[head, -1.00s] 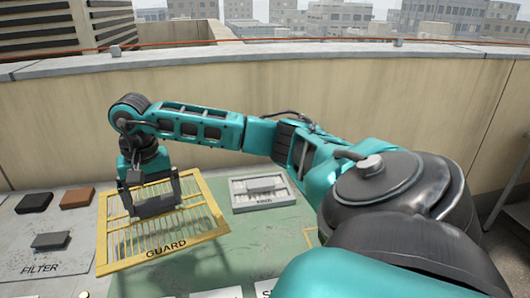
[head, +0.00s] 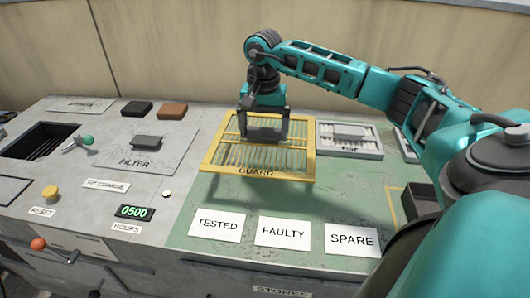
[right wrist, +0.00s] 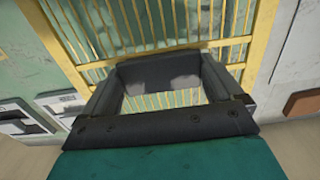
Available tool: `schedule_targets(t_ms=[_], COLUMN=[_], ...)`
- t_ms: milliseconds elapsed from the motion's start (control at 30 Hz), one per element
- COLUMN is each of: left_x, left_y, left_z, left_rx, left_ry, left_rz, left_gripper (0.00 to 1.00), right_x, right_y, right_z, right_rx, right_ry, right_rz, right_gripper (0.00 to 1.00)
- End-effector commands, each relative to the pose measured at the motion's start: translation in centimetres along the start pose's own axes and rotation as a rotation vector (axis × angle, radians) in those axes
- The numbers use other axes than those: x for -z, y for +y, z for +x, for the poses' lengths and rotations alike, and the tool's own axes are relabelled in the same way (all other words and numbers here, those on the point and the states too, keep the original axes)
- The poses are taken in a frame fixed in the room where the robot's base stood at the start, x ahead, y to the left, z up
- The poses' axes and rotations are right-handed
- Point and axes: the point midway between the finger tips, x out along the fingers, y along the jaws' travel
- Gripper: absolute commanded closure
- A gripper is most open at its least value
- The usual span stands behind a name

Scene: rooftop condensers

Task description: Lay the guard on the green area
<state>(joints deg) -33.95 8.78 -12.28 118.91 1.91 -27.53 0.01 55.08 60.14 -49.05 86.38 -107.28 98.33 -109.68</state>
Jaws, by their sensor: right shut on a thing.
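The guard is a yellow framed grille (head: 222,153) marked GUARD, in the head view. It is over the far left part of the green area (head: 270,199), with dark shadow on the green below its near edge. Whether it touches the surface I cannot tell. My right gripper (head: 263,136) comes down from above and is shut on the guard near its middle. In the right wrist view the yellow bars (right wrist: 190,22) run behind and between the dark fingers (right wrist: 172,88). The grip point itself is hidden. My left gripper is not in view.
A light slotted tray (head: 348,151) stands just right of the guard. TESTED (head: 217,224), FAULTY (head: 282,232) and SPARE (head: 351,240) labels lie at the green area's near edge. Grey worktop with a dark block (head: 146,142) and a green-knobbed lever (head: 87,140) lies left.

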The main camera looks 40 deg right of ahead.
Motion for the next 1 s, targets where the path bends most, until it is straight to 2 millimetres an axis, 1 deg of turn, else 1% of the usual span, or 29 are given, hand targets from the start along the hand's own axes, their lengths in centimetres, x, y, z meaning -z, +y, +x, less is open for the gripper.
schedule_targets(t_ms=[33,100,367,500,600,967,1000], left_x=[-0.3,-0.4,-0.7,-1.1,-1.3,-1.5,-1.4], left_y=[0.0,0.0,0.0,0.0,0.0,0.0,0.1], left_z=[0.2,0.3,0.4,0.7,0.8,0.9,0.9], left_rx=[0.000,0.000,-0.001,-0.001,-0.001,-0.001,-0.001], left_ry=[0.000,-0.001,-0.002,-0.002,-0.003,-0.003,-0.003], left_rz=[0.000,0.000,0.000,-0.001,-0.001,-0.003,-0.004], left_gripper=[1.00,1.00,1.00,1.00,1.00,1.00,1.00], right_x=[0.0,0.0,0.0,0.0,0.0,0.1,0.0], right_y=[0.0,0.0,0.0,0.0,-0.1,-0.1,0.0], right_z=[1.2,2.2,4.1,6.2,7.4,7.9,7.9], right_rx=[-0.001,-0.001,0.000,-0.001,0.001,0.002,0.000], right_ry=[-0.001,0.000,0.000,-0.001,0.000,0.002,0.001], right_rz=[0.000,-0.001,-0.001,-0.001,0.000,-0.001,-0.001], right_gripper=[0.53,0.53,0.53,0.53,0.53,0.53,0.04])
